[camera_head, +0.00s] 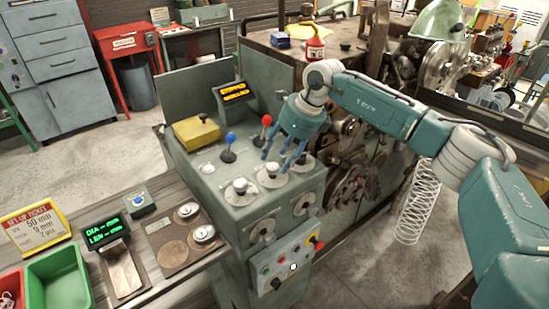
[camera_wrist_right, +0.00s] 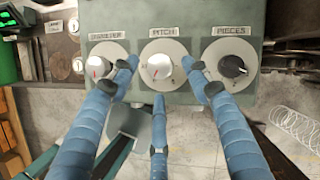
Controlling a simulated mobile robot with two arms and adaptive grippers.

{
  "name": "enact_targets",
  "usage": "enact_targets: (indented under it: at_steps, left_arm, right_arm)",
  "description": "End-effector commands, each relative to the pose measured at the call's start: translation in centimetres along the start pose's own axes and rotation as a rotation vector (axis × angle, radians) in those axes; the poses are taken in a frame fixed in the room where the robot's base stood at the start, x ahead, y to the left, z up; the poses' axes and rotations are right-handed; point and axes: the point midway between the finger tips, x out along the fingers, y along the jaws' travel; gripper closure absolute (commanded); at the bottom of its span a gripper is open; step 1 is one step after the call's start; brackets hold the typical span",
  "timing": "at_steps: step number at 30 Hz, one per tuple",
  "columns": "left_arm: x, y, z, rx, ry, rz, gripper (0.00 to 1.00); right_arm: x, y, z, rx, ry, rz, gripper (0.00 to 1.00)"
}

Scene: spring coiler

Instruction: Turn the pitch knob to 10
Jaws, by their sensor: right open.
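The pitch knob (camera_wrist_right: 158,69) is a silver knob with a red mark on a round pale dial, under a PITCH label, in the right wrist view. It is the middle of three dials; the head view shows it on the console top (camera_head: 271,169). The dial's numbers are too small to read. My right gripper (camera_head: 283,155) is above this knob with its blue fingers pointing down. In the right wrist view its fingers (camera_wrist_right: 163,82) are spread around the knob, with nothing held between them. Contact with the knob cannot be told. My left gripper is not in view.
The diameter knob (camera_wrist_right: 98,67) and the black pieces knob (camera_wrist_right: 231,66) flank the pitch dial closely. Blue-topped (camera_head: 229,142) and red-topped levers (camera_head: 266,124) stand behind. A set-up ticket (camera_head: 37,226) stands at left. A large spring (camera_head: 418,205) hangs at right.

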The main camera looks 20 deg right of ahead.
Motion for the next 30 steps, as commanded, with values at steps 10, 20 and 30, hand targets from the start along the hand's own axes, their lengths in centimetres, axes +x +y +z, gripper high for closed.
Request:
enact_targets:
  at_steps: [10, 20, 30]
  left_arm:
    - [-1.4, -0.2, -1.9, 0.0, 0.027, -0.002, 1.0]
    - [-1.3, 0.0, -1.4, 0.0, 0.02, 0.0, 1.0]
    - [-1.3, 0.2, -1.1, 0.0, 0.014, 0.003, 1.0]
  right_arm:
    - [3.5, 0.0, 0.1, 0.0, -0.002, 0.0, 0.52]
    - [3.7, 0.0, 0.1, 0.0, -0.002, 0.0, 0.64]
    - [3.5, -0.1, 0.3, 0.003, -0.008, -0.004, 0.95]
